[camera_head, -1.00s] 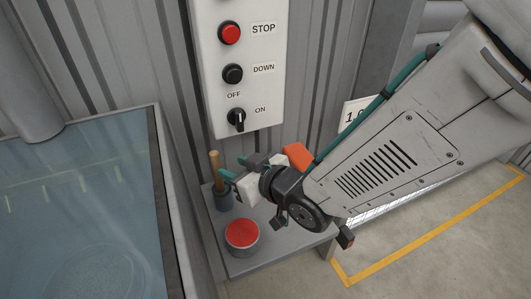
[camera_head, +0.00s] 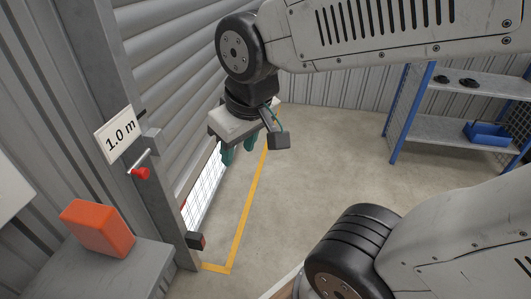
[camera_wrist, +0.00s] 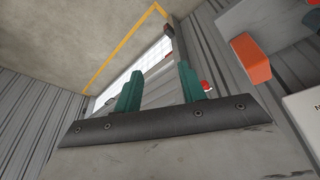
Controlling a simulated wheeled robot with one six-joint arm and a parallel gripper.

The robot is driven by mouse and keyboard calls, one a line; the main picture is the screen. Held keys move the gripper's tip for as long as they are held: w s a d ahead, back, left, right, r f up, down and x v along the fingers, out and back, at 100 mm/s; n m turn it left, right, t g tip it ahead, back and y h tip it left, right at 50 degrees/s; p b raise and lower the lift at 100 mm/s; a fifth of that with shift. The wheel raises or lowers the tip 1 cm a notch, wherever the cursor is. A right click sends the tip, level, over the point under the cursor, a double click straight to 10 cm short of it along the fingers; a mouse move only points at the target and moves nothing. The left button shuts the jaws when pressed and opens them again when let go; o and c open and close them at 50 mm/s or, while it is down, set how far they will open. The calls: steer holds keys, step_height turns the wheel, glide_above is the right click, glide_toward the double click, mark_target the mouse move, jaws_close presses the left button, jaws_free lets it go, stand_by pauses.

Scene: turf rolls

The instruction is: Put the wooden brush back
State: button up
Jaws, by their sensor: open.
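My gripper (camera_head: 238,150) hangs from my arm with its two teal fingers pointing down, in the upper middle of the head view. In the wrist view my gripper (camera_wrist: 160,88) shows its fingers well apart, with nothing between them. The wooden brush is in neither current view. The grey bench (camera_head: 128,275) at the lower left shows only in part, with an orange block (camera_head: 97,228) on it. The orange block also shows at the upper right of the wrist view (camera_wrist: 253,60).
A post with a red-handled lever (camera_head: 141,173), a "1.0 m" sign (camera_head: 120,135) and a dark box (camera_head: 195,241) stands beside the bench. A yellow line (camera_head: 245,205) crosses open floor. Blue-framed shelving (camera_head: 455,128) with a blue bin (camera_head: 487,133) stands at the right.

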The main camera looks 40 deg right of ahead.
steer(key=s+d+r+m+g, duration=0.1)
steer(key=s+d+g, duration=0.1)
steer(key=s, duration=0.6)
steer(key=shift+d+r+m, duration=0.25)
steer(key=shift+d+m, duration=0.05)
steer(key=shift+d, duration=0.3)
steer(key=shift+c, duration=0.5)
stand_by(0.8)
